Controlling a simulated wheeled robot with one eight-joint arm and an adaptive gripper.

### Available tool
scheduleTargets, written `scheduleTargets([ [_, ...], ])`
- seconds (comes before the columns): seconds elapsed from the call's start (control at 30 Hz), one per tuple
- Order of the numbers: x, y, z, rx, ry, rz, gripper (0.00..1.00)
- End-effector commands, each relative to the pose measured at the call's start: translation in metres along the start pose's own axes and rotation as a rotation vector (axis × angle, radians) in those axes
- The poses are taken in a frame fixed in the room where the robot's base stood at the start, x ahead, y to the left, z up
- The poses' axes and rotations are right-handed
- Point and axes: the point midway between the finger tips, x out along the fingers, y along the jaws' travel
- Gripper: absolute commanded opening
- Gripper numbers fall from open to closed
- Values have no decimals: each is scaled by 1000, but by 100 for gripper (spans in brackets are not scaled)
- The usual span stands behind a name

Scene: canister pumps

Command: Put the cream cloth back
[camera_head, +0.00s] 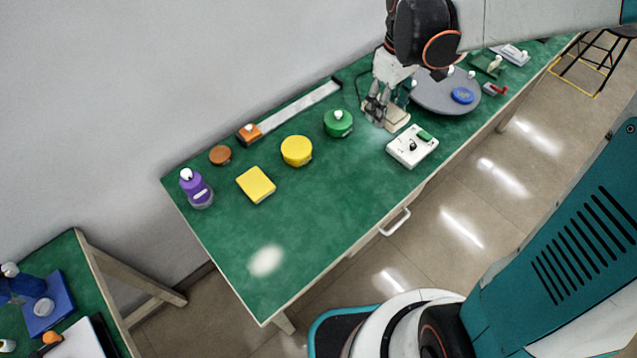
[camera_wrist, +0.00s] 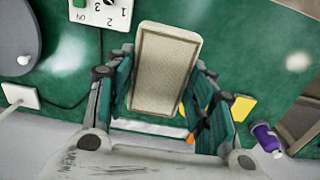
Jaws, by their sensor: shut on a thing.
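The cream cloth (camera_head: 397,119) is a thick, flat rectangular pad. In the wrist view the cream cloth (camera_wrist: 165,72) stretches away from me between the two fingers, its broad woven face showing. My gripper (camera_head: 381,113) is shut on it, with one finger at each long side. In the head view it is over the green table, behind the white control box, and I cannot tell whether the cloth touches the table. A similar yellow cloth (camera_head: 256,184) lies flat at the left part of the table.
The white control box (camera_head: 405,155) stands close in front of my gripper. A green canister (camera_head: 338,124), a yellow canister (camera_head: 297,152) and a purple bottle (camera_head: 199,190) stand to the left. A grey turntable (camera_head: 430,98) is at right. The table's front left is clear.

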Motion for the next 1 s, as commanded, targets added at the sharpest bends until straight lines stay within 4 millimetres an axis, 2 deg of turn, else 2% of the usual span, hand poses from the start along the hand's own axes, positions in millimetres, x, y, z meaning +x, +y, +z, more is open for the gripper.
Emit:
scheduleTargets([
  [0.17,24,-3,0,-6,0,0,23],
  [0.6,131,-2,0,-4,0,0,23],
  [0.73,150,-3,0,-4,0,0,23],
  [1.0,166,-3,0,-4,0,0,23],
])
